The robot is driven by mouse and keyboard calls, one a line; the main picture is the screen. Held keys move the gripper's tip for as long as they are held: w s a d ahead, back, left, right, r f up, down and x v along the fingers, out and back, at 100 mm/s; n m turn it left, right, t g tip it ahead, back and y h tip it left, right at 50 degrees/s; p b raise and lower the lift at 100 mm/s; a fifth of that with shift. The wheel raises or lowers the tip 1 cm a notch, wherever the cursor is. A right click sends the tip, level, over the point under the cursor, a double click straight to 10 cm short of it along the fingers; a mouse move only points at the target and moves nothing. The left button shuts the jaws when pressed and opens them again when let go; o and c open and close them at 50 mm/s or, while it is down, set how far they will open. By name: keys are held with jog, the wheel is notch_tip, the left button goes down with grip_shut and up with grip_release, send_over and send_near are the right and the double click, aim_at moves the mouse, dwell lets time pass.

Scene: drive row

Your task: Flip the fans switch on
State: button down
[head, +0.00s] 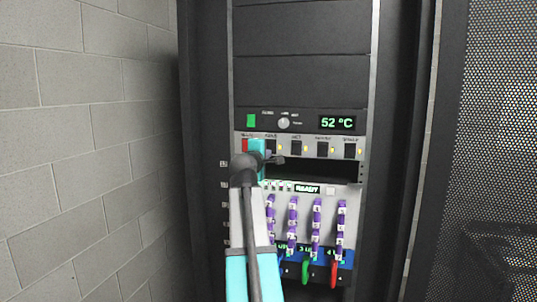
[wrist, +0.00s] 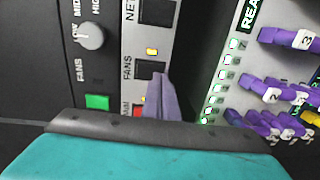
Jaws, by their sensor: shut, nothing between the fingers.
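The fans switch (wrist: 150,70) is a black rocker beside the FANS label in the wrist view, with a small lit amber lamp beside it. In the head view the fans switch (head: 270,147) is in the grey switch strip, right of the red main switch (head: 246,145). My gripper (wrist: 160,82) is shut and empty, its tips at the edge of the fans switch in the wrist view. I cannot tell whether they touch it. In the head view my gripper (head: 278,159) is just below the strip. The rocker's tilt is unclear.
Above the strip are a green button (head: 251,120), a fan knob (head: 283,123) and a display (head: 337,122) reading 52 °C. Below are a dark gap and a drive unit with purple handles (head: 316,215). A perforated door (head: 500,150) is at right, a block wall (head: 90,150) at left.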

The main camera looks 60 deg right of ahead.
jog(key=f+b+v, duration=0.2)
jog(key=b+v, duration=0.1)
jog(key=v, duration=0.9)
jog(key=shift+f, duration=0.4)
